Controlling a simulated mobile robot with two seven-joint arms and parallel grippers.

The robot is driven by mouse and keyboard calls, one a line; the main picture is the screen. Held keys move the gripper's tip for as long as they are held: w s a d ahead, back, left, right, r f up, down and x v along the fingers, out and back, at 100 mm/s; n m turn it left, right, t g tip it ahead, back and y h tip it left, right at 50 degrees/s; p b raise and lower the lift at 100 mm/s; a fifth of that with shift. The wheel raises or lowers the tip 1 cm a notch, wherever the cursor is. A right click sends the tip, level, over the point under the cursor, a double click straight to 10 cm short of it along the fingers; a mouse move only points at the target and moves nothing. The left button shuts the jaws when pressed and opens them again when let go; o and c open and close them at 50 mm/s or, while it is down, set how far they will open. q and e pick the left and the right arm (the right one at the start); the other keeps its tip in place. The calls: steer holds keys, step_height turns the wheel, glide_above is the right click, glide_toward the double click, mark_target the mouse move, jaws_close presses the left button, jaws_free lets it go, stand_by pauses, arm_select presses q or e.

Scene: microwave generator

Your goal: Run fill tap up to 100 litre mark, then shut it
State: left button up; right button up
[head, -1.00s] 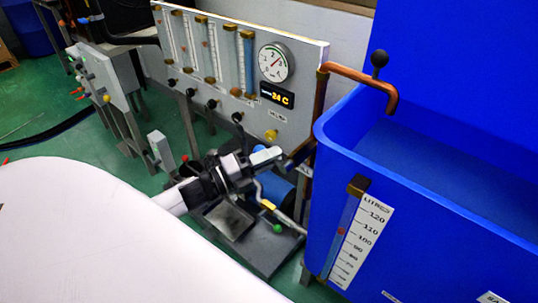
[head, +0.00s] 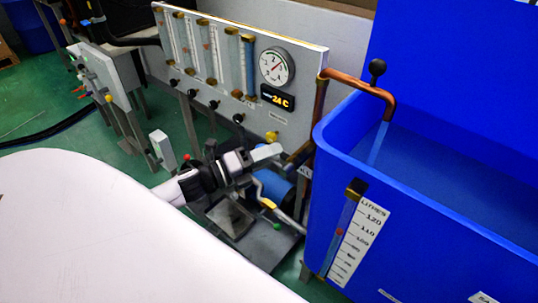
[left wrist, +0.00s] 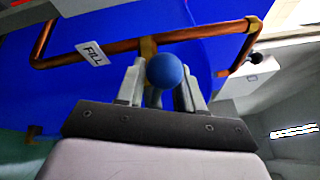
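The blue tank (head: 435,235) stands at the right, with a copper spout (head: 352,80) over its rim. A thin stream of water (head: 379,142) falls from the spout into the tank. The litre scale (head: 357,240) is on the tank's front; a red mark (head: 340,232) sits beside it at roughly the 100 figure. My left gripper (head: 268,151) is at the pipe beside the tank. In the left wrist view its fingers (left wrist: 162,88) stand either side of the fill tap's blue ball knob (left wrist: 166,70), seemingly touching it. A FILL label (left wrist: 92,53) hangs by the copper pipe. My right gripper is out of view.
The panel (head: 230,85) with glass tubes, a dial (head: 277,62) and a display reading 24 C (head: 277,98) stands behind my left gripper. A blue motor-like cylinder (head: 272,186) and a bent pipe (head: 278,215) lie just below it.

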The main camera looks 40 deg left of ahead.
arm_select(q)
steer(key=v, duration=0.7)
steer(key=shift+f, duration=0.1)
steer(key=w+d+n+t+y+b, duration=0.2)
steer(key=w+d+y, duration=0.1)
steer(key=w, duration=0.4)
steer(key=shift+w+d+r+n+t, duration=0.3)
steer(key=shift+w+d, duration=0.05)
steer(key=shift+d, duration=0.3)
stand_by(0.4)
jaws_close()
